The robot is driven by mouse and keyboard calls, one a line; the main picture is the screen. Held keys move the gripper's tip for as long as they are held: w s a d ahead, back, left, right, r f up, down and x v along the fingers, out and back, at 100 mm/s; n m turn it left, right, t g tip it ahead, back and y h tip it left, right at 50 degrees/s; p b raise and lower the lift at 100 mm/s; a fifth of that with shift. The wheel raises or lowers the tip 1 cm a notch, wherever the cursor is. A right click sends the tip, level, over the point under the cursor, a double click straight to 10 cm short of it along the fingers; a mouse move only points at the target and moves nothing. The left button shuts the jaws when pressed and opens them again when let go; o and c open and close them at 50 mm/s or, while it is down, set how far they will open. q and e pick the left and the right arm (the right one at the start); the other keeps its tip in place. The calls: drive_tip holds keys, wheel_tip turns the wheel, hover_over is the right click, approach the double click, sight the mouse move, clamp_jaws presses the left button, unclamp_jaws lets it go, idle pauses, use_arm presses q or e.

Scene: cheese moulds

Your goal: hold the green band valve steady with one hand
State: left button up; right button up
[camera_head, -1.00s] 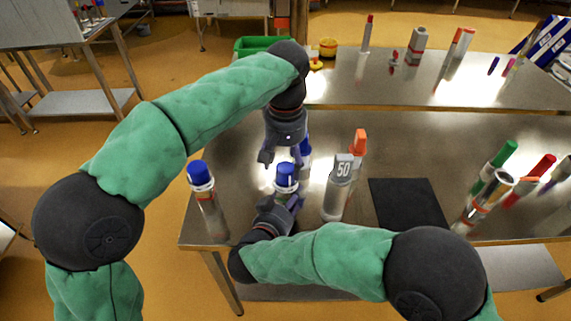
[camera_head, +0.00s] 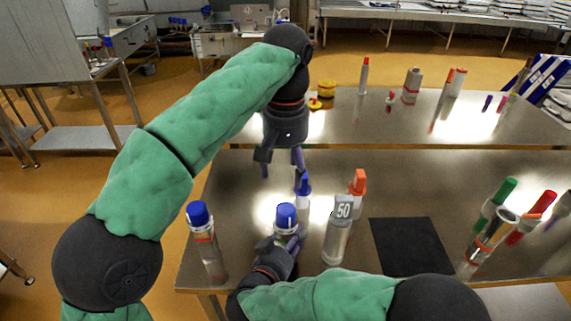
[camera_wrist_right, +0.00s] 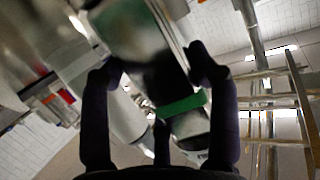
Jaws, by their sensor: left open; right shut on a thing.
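The green band valve is a pale upright cylinder with a blue cap (camera_head: 286,214) near the table's front edge. Its green band (camera_wrist_right: 182,104) shows in the right wrist view between my fingers. My right gripper (camera_head: 289,242) is shut around its body from the front; the fingers hide much of the lower part. My left gripper (camera_head: 282,166) is open and empty, pointing down above and behind the blue cap, apart from it.
A blue-capped cylinder (camera_head: 205,240) stands to the left. A grey-capped cylinder marked 50 (camera_head: 338,235), an orange-topped one (camera_head: 358,184) and a blue-topped one (camera_head: 303,186) stand close by. A dark mat (camera_head: 410,246) lies bare to the right.

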drive_tip(key=o, duration=1.6)
